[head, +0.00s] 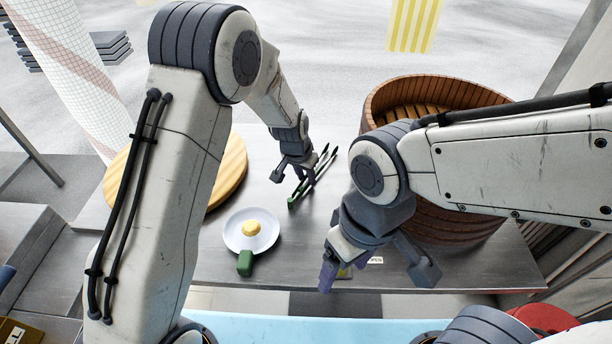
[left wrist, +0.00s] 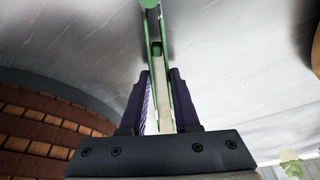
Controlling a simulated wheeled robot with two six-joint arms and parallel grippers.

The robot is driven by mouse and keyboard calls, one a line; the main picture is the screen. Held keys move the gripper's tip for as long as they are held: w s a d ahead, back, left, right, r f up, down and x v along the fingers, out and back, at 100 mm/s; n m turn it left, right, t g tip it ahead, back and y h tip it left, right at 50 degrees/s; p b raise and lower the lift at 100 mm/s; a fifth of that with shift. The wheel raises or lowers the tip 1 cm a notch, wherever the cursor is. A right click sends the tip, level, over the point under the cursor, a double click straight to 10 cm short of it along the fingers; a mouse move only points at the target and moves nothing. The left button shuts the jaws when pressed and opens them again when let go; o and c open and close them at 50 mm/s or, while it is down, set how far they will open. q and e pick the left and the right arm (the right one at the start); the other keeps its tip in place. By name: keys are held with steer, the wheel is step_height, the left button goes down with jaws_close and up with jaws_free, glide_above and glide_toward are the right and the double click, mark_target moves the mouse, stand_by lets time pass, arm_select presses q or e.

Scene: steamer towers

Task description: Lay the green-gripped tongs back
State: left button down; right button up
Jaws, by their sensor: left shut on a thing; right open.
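The green-gripped tongs (head: 314,176) are at the middle of the steel table, between the round wooden board and the wooden steamer. My left gripper (head: 293,176) is shut on them. In the left wrist view the tongs (left wrist: 157,50) run lengthwise between the two dark fingers (left wrist: 160,88), with the green end pointing away. I cannot tell whether the tongs touch the table. My right gripper (head: 376,275) is open and empty over the front of the table, its fingers wide apart.
The round wooden board (head: 236,165) is at left. The tall wooden steamer (head: 470,236) stands at right. A small label (head: 376,260) lies near the front edge.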

arm_select(q)
steer(key=shift+f, duration=0.2)
steer(key=c, duration=0.6)
jaws_free()
steer(key=shift+o, duration=0.2)
steer(key=shift+r, duration=0.1)
steer(key=v, duration=1)
steer(key=shift+r, duration=0.15)
steer(key=shift+s, duration=0.1)
